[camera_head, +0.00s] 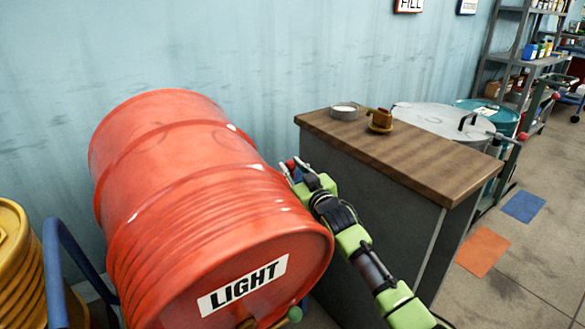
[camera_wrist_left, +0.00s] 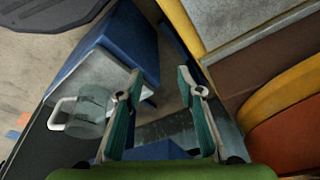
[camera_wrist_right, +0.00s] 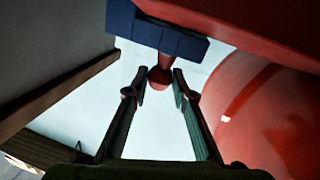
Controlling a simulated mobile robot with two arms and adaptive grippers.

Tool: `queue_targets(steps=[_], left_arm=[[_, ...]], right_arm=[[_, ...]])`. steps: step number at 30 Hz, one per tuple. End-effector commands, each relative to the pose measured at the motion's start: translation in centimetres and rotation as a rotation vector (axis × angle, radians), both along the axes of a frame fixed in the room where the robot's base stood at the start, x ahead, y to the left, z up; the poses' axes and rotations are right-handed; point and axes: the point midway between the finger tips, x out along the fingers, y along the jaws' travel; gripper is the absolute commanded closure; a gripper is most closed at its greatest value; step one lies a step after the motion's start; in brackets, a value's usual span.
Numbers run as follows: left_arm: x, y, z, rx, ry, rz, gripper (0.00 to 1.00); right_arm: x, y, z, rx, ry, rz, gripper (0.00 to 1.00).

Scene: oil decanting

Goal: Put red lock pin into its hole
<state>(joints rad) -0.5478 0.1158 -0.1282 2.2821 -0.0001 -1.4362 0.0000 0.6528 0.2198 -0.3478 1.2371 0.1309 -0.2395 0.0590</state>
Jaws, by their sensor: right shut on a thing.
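The red lock pin (camera_head: 290,163) shows as a small red knob between the red drum and the wood-topped cabinet. My right gripper (camera_head: 294,174) reaches it from the front right. In the right wrist view, the fingertips (camera_wrist_right: 160,88) close on the pin's round red knob (camera_wrist_right: 160,76). The pin's red stem runs up to a dark blue block (camera_wrist_right: 150,28), also partly visible as blue in the head view (camera_head: 298,174). The hole is hidden, and I cannot tell how deep the pin sits. My left gripper (camera_wrist_left: 156,88) is open and empty, seen only in its wrist view.
The large red drum (camera_head: 180,190) labelled LIGHT lies tilted left of my right arm. The wood-topped cabinet (camera_head: 400,150) is close on the right, holding a dish (camera_head: 344,111) and a brass piece (camera_head: 380,121). A yellow drum (camera_head: 18,270) stands far left. A glass jug (camera_wrist_left: 88,110) is near my left gripper.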

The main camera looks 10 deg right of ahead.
Motion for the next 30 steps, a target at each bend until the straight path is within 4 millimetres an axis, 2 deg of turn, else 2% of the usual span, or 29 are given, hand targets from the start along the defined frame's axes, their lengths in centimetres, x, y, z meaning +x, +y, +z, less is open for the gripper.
queue_targets(steps=[2,3,5,6,15,20,23,30], left_arm=[[-0.1,0.0,0.3,0.000,-0.001,0.000,0.66],[-0.1,0.0,0.4,0.000,-0.001,0.000,0.66],[-0.1,0.0,0.5,0.001,-0.002,0.000,0.66],[-0.1,0.0,0.5,0.001,-0.002,0.000,0.66],[-0.3,0.1,0.2,0.002,0.003,-0.002,0.66],[-0.3,0.0,0.2,0.001,0.002,-0.002,0.66],[-0.2,0.0,0.2,0.000,0.001,-0.001,0.66],[-0.2,0.0,0.3,0.000,0.000,0.000,0.66]], right_arm=[[0.0,0.0,-0.1,0.000,-0.001,0.000,0.99],[0.0,0.0,-0.1,0.000,-0.001,0.000,0.74],[0.0,0.0,-0.1,0.000,-0.001,0.000,0.58],[0.0,0.0,-0.1,0.000,-0.001,0.000,0.57],[0.0,0.0,-0.1,0.000,0.001,0.000,0.57],[-0.8,-0.1,-0.2,0.000,0.001,0.000,0.57],[-2.0,-0.3,-0.2,0.001,0.000,0.001,0.57],[-6.3,-1.2,-0.2,0.000,0.000,0.001,0.57]])
